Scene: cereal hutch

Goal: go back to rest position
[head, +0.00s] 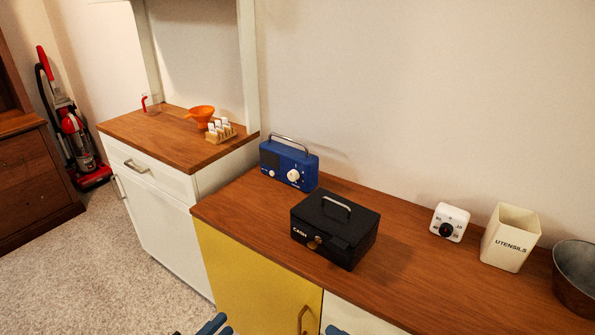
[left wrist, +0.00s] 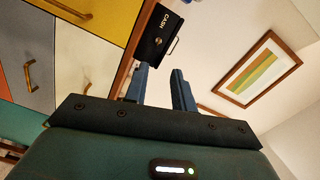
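My left gripper (head: 216,326) shows only as blue fingertips at the bottom edge of the head view, in front of the yellow cabinet door. In the left wrist view, the two blue fingers of this gripper (left wrist: 160,84) stand apart with nothing between them. It is open and empty, clear of the counter. Another blue tip (head: 335,330) at the bottom edge of the head view appears to be my right gripper. Too little of it shows to tell its opening.
A black cash box (head: 334,228) stands on the wooden counter (head: 400,285), with a blue radio (head: 289,164) behind it. A white timer (head: 449,222), a utensils holder (head: 509,238) and a metal bucket (head: 575,277) stand to the right. The hutch (head: 160,140) is at left.

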